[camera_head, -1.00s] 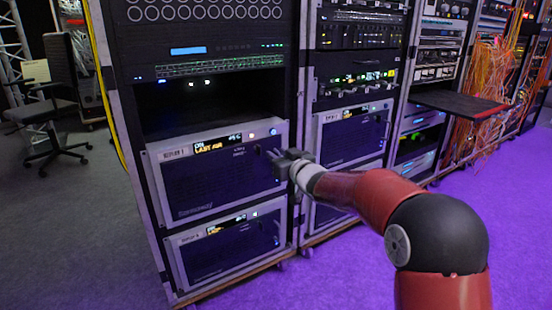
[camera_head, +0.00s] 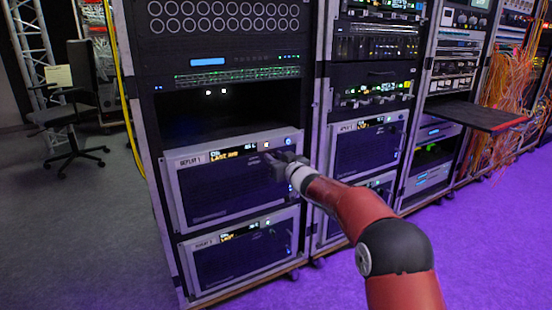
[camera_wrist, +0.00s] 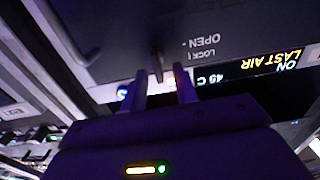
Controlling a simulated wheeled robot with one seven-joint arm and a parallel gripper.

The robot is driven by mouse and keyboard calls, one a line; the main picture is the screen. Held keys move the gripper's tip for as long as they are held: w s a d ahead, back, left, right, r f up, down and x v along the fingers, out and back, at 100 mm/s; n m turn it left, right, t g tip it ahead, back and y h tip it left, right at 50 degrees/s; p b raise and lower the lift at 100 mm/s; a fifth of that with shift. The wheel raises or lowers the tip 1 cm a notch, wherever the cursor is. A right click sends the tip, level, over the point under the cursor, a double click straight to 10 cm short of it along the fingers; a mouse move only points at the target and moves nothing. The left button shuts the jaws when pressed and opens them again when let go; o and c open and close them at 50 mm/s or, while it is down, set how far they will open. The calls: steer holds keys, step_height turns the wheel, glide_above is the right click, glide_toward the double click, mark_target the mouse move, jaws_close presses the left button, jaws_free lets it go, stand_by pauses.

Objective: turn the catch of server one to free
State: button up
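Server one (camera_head: 225,199) is a dark-fronted unit with a pale frame, labelled "REPLAY 1", in the left rack. Its lit display (camera_head: 233,154) shows "LAST AIR" and also appears upside down in the wrist view (camera_wrist: 273,64). My gripper (camera_head: 271,157) is at the upper right of its front and hides part of it. In the wrist view the catch (camera_wrist: 157,64) is a small peg-like lever by the inverted words "OPEN" and "LOCK". My gripper's two fingers (camera_wrist: 161,82) stand apart, with the catch at the gap between their tips. Contact cannot be told.
A second similar server (camera_head: 240,259) sits below, and another (camera_head: 366,150) stands in the rack to the right. An empty dark bay is above server one. A black shelf (camera_head: 476,112) juts out farther right. An office chair (camera_head: 68,115) stands left on open floor.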

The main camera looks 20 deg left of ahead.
jaws_close()
steer(key=shift+f+n+b, duration=0.1)
steer(key=shift+n+b, duration=0.2)
steer(key=shift+n, duration=0.1)
steer(key=n+b, duration=0.3)
steer(key=n, duration=0.2)
steer(key=f+n+b, duration=0.1)
steer(key=n+b, duration=0.2)
steer(key=n, duration=0.3)
steer(key=s+a+n+b, duration=0.1)
steer(key=n+b, duration=0.2)
steer(key=n, duration=0.2)
steer(key=shift+f+n, duration=0.15)
steer(key=shift+n, duration=0.55)
